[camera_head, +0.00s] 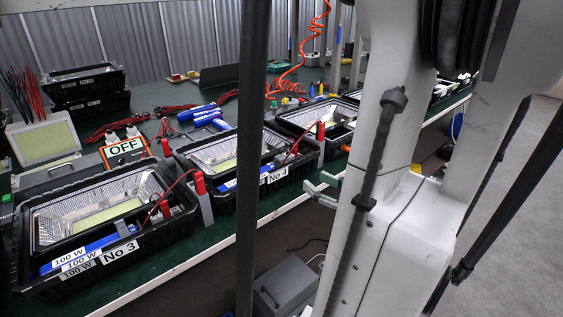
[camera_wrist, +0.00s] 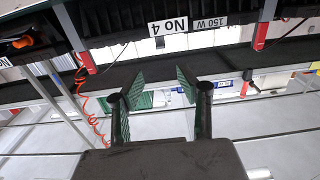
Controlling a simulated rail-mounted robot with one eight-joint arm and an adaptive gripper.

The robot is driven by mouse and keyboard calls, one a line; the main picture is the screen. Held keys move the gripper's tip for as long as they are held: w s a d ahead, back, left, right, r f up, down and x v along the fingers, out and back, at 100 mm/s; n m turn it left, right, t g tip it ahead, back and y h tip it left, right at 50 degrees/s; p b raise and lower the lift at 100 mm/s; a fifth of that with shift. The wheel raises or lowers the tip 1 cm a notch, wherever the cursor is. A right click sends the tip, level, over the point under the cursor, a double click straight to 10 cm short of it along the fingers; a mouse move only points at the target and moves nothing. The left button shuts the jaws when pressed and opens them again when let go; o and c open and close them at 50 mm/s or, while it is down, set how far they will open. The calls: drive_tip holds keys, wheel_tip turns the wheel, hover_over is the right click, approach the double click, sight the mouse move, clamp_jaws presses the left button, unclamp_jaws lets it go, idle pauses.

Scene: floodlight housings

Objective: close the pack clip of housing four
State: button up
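Housing four (camera_head: 222,157), a black frame with a reflector, sits on the green bench with its "No 4" label (camera_head: 277,175) facing front. A blue pack (camera_head: 230,184) lies along its front side, partly hidden by a dark pole. I cannot make out the pack clip or its state. In the wrist view the housing's front edge shows upside down at the top, with its "No 4" label (camera_wrist: 168,27). My gripper (camera_wrist: 161,82) is open and empty, its green-padded fingers apart below that label and not visibly touching the housing.
Housing three (camera_head: 60,275) stands at front left, another housing (camera_head: 300,118) behind four. Red-topped clamps with leads (camera_head: 199,183) stand at the housings' corners. An "OFF" sign (camera_head: 125,148) and blue tools (camera_head: 198,113) lie behind.

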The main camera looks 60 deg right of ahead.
sight(282, 158)
drive_tip(key=shift+b+x, duration=1)
drive_tip(key=shift+x, duration=5.85)
clamp_jaws()
